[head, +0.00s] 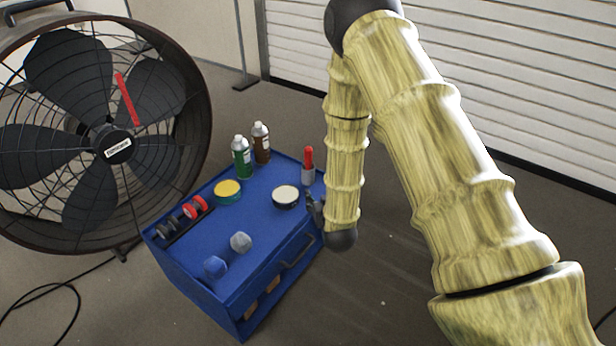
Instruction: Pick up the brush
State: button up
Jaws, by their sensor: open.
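A blue cart (262,235) stands in the middle of the head view with several items on top. A small upright thing with a red upper part and a grey lower part (308,166) stands near the cart's back right corner; it may be the brush, but I cannot tell for sure. My gripper (314,209) is small and dark, partly hidden by my arm, at the cart's right edge. It is open, below the red and grey thing in the picture and just right of a white-topped round tin (285,197). I see nothing held in it.
On the cart are a green bottle (241,158), a brown bottle (261,144), a yellow-topped tin (228,191), red and grey rollers (195,207), a grey lump (240,241) and a blue lump (215,266). A large fan (112,146) stands left. Floor at right is clear.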

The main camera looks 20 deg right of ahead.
aim_at(309, 155)
jog(key=w+r+t+b, duration=0.1)
jog(key=w+b, duration=0.2)
jog(key=w, duration=0.1)
jog(key=w+d+r+t+b, duration=0.1)
jog(key=w+b, duration=0.1)
jog(key=w, duration=0.3)
jog(key=w+r+t+b, duration=0.1)
jog(key=w+t+b, duration=0.1)
jog(key=w, duration=0.3)
jog(key=shift+w+d+r+h+b, duration=0.15)
jog(key=shift+r+h+b, duration=0.25)
jog(key=shift+b, duration=0.45)
jog(key=w+b, duration=0.1)
jog(key=w, duration=0.1)
jog(key=w+f+b, duration=0.1)
jog(key=w, duration=0.1)
jog(key=shift+d+b, duration=0.3)
jog(key=shift+d, duration=0.05)
jog(key=shift+w+r, duration=0.2)
jog(key=shift+w, duration=0.4)
jog(key=c, duration=1.1)
